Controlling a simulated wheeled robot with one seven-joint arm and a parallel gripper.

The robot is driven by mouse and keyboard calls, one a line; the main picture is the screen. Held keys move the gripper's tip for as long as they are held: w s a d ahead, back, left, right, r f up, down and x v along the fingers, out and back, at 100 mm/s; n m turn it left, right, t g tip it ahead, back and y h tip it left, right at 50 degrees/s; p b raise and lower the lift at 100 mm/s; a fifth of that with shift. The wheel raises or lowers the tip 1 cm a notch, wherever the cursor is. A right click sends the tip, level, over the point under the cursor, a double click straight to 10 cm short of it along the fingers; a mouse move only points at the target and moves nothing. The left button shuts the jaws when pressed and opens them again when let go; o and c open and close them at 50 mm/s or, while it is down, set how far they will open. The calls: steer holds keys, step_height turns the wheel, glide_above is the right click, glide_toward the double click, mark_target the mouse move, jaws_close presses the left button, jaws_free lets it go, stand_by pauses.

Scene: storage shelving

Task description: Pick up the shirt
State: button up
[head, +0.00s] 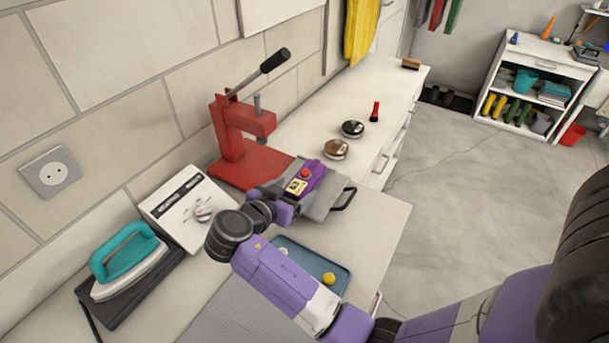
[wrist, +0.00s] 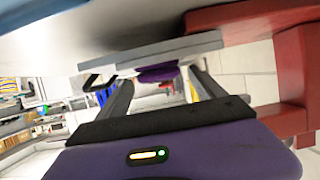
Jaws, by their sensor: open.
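A dark purple patch (wrist: 158,74) shows between my fingers in the wrist view, against a grey slab (wrist: 150,50) with a black handle. It may be the shirt, but I cannot tell for sure. In the head view the grey slab (head: 322,206) lies on the worktop in front of the red press (head: 232,140), partly hidden by my wrist. My gripper (wrist: 165,84) is open, its two fingers apart. In the head view my gripper (head: 300,187) is over the slab, its fingertips hard to make out. I see no clear grip on cloth.
A blue tray (head: 343,282) with small yellow items lies beside my arm. A white control box (head: 185,205) and a teal iron (head: 128,262) stand at the left. A yellow cloth (head: 361,30) hangs on the wall. Two round tins (head: 336,149) stand farther along the worktop.

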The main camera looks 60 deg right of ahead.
mark_target(300, 182)
steer(key=p+x, duration=0.1)
steer(key=x, duration=0.3)
steer(key=shift+w+d+r+p, duration=0.1)
steer(key=shift+d+r+p, duration=0.25)
steer(key=shift+p, duration=0.05)
steer(key=shift+d+f, duration=0.3)
steer(key=shift+d, duration=0.1)
steer(key=c, duration=1.5)
steer(key=shift+r, duration=0.1)
